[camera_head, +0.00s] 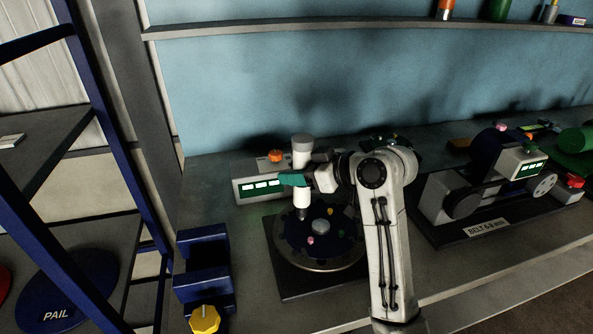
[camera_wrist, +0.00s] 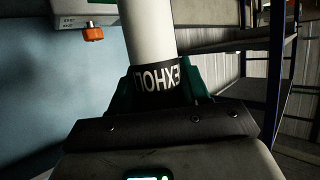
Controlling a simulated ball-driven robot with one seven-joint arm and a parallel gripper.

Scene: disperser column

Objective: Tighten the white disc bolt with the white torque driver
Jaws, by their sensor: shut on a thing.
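The white torque driver (camera_head: 301,158) stands about upright, with a grey top and a dark lower end, over the left back part of a dark disc (camera_head: 290,232). My gripper (camera_head: 298,179) has green fingers shut around the driver's body. In the wrist view the white shaft and its black lettered band (camera_wrist: 158,80) rise between the green fingers (camera_wrist: 160,95). The disc carries a grey hub (camera_head: 320,226), a pink bolt (camera_head: 311,240), a yellow bolt (camera_head: 330,211) and a small green one. I cannot make out a white bolt. Whether the driver tip touches a bolt is unclear.
A grey box with a green display (camera_head: 259,187) and an orange knob (camera_head: 276,156) stands behind the disc. A blue holder (camera_head: 203,262) and a yellow knob (camera_head: 204,319) are at the left. A belt machine (camera_head: 490,190) stands at the right. A blue rack is far left.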

